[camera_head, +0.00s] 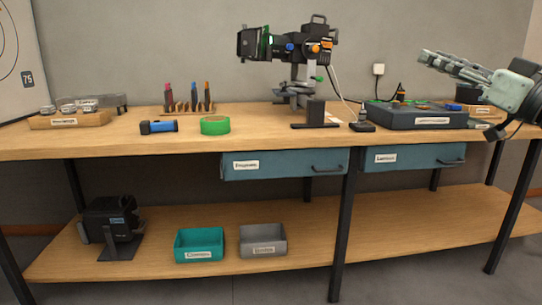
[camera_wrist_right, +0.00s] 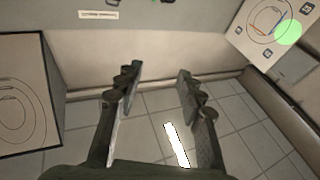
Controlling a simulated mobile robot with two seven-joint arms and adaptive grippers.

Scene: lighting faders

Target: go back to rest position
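My right gripper (camera_head: 428,58) is raised at the upper right in the head view, its arm coming in from the right edge. It points left, above the bench's right end and clear of the things there. In the right wrist view the two fingers (camera_wrist_right: 157,80) stand apart with nothing between them, so it is open and empty. Below and beyond the fingers is a tiled floor (camera_wrist_right: 150,105). My left gripper is not in the head view.
The wooden bench (camera_head: 110,142) carries a stage light (camera_head: 290,45) on a stand, a dark labelled box (camera_head: 425,121), green tape (camera_head: 215,125) and a flashlight (camera_head: 158,127). Two blue drawers (camera_head: 285,170) are shut. Two bins (camera_head: 200,246) stand on the lower shelf.

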